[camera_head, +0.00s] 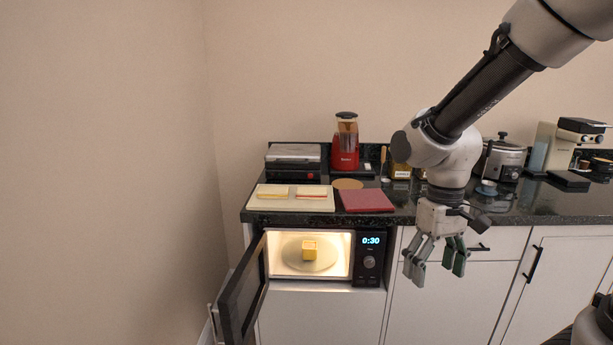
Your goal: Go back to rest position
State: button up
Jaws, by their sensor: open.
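My gripper (437,266) hangs at the end of my arm, fingers pointing down, in front of the white cabinet drawer to the right of the microwave. Its fingers are apart and nothing is between them. The microwave (371,282) is built in under the counter. Its door (243,300) stands open to the left, its inside is lit, and its display reads 0:30. A small yellow block (309,249) sits on the round plate (296,264) inside.
The open door juts forward. A wall stands at left.

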jog(key=s+d+r+m+t, duration=0.3)
jog(key=s+d+r+t, duration=0.3)
jog(key=d+r, duration=0.5)
jog(key=shift+s+d+r, duration=0.25)
jog(key=shift+s+r, duration=0.5)
jog(key=shift+s, duration=0.45)
